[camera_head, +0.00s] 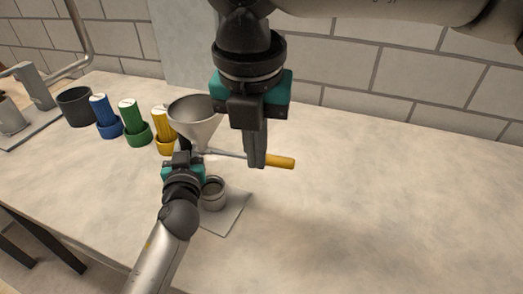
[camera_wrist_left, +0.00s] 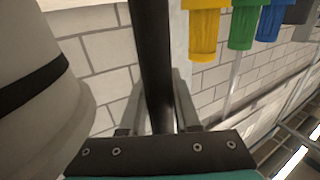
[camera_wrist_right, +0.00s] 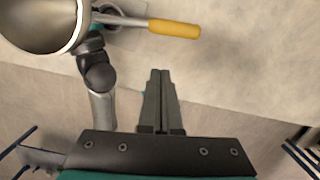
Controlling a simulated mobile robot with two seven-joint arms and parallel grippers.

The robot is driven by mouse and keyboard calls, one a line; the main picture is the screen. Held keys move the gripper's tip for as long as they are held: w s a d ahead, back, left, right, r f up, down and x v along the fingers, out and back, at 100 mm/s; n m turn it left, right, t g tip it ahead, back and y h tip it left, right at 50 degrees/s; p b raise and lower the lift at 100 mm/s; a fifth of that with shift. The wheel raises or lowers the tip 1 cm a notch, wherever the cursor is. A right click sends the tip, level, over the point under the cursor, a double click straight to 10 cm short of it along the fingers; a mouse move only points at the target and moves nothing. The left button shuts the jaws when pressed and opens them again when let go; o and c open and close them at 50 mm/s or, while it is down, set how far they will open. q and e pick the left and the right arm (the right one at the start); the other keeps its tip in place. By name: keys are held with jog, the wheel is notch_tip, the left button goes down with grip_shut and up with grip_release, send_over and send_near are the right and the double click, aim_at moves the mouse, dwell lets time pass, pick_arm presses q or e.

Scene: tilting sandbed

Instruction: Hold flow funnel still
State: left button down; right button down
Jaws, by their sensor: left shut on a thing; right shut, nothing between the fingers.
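The pale metal funnel (camera_head: 195,122) stands mouth up above the counter. It also shows at the upper left of the right wrist view (camera_wrist_right: 35,28). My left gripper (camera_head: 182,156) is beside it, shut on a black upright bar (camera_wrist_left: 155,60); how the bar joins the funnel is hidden. A thin metal rod with a yellow handle (camera_head: 280,162) extends right from under the funnel. My right gripper (camera_head: 256,165) is shut and empty; it overlaps the rod in the head view, but appears apart from it in the right wrist view (camera_wrist_right: 160,72).
A small grey cup (camera_head: 213,194) stands on a light square plate (camera_head: 232,215) below the funnel. Blue (camera_head: 105,115), green (camera_head: 132,122) and yellow (camera_head: 163,130) cylinders stand in holders at left, near a dark pot (camera_head: 76,106). The counter's right side is clear.

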notch_tip(320, 180, up, 9)
jog(key=shift+s+a, duration=0.15)
jog(key=shift+s, duration=0.3)
jog(key=shift+f, duration=0.1)
